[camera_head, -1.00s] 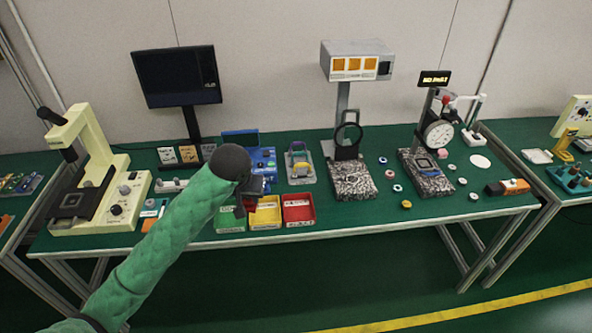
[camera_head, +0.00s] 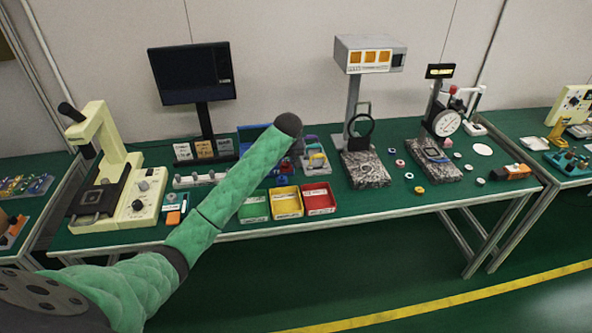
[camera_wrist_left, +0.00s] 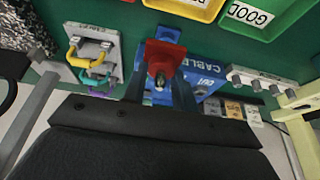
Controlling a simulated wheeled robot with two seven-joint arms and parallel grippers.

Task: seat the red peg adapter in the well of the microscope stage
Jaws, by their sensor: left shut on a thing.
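The red peg adapter (camera_wrist_left: 165,58) is between the fingers of my left gripper (camera_wrist_left: 160,80) in the left wrist view, with a small metallic tip showing below its red body. My left gripper is shut on it. In the head view my green left arm reaches over the table, and its dark wrist largely hides the gripper and the adapter. The cream microscope (camera_head: 128,180) stands at the table's left end. Its black stage (camera_head: 78,208) has a square frame, the well, in the middle (camera_head: 92,197). The gripper is well to the right of the stage. My right gripper is not in view.
Green, yellow (camera_head: 285,203) and red bins (camera_head: 319,199) stand at the front edge. A monitor (camera_head: 193,75), a blue box marked CABLE (camera_wrist_left: 200,75) and a grey block with coloured handles (camera_wrist_left: 92,58) are behind. Gauge stands on speckled bases (camera_head: 365,171) stand to the right.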

